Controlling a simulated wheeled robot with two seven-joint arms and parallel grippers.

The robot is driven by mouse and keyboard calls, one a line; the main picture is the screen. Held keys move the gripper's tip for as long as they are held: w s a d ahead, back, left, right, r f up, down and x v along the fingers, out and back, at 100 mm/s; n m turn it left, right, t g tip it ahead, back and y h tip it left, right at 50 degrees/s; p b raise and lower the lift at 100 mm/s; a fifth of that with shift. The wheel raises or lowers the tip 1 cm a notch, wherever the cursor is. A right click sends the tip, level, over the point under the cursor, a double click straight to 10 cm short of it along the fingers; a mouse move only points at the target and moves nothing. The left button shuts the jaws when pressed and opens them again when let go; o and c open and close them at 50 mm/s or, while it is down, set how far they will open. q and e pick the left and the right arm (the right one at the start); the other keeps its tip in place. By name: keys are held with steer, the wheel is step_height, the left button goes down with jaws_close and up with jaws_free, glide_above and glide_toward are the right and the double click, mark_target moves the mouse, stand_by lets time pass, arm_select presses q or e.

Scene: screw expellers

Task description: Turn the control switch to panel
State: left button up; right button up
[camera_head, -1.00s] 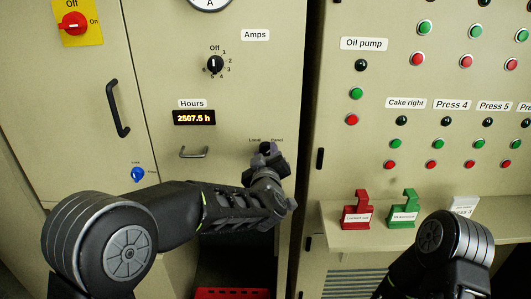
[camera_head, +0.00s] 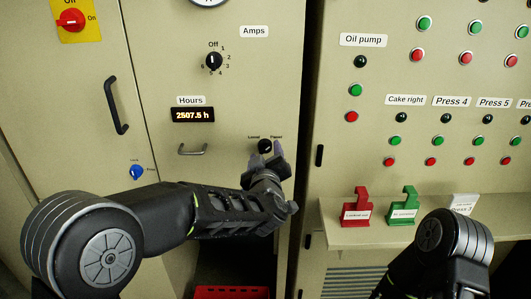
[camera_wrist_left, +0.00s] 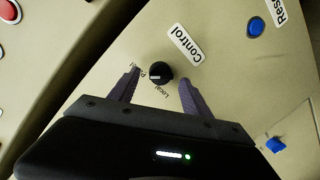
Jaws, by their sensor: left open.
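The control switch is a small round black knob (camera_head: 265,146) on the beige cabinet door, with "Local" and "Panel" printed above it. In the left wrist view the knob (camera_wrist_left: 161,73) shows a white mark that seems to point toward the "Panel" side; the head view is too small to confirm this. My left gripper (camera_head: 265,155) is open at the knob. In the left wrist view its two fingers (camera_wrist_left: 159,80) stand on either side of the knob, with gaps between. My right arm is at the lower right of the head view; its gripper is out of view.
A "Control" label (camera_wrist_left: 186,45) and a blue button (camera_wrist_left: 256,26) show in the wrist view. A door handle (camera_head: 192,150) is left of the knob. A shelf (camera_head: 345,235) with red (camera_head: 357,207) and green (camera_head: 403,206) tags is at right.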

arm_select(q)
steer(key=s, duration=0.5)
steer(key=shift+s+r+b, duration=0.25)
steer(key=shift+r+b, duration=0.15)
steer(key=s+d+f+m+g+h, duration=0.1)
steer(key=s+d+f+m+h, duration=0.15)
steer(key=d+f, duration=0.25)
steer(key=s+a+f+m+g+h, duration=0.15)
steer(key=s+f+g, duration=0.3)
steer(key=f, duration=0.65)
steer(key=s+a+f+m+g+h, duration=0.1)
steer(key=s+f+m+g, duration=0.3)
steer(key=f, duration=0.7)
steer(key=s+a+f+n+g, duration=0.1)
steer(key=s+a+f+g, duration=0.2)
steer(key=s+f, duration=0.7)
steer(key=s+a+f+n+g, duration=0.2)
steer(key=s+a+f, duration=0.4)
steer(key=s, duration=0.8)
step_height(320, 180, down, 4)
steer(key=shift+s+a+r+g+y, duration=0.15)
steer(key=shift+s+a+g+y, duration=0.25)
steer(key=shift+g, duration=0.25)
steer(key=shift+w, duration=0.1)
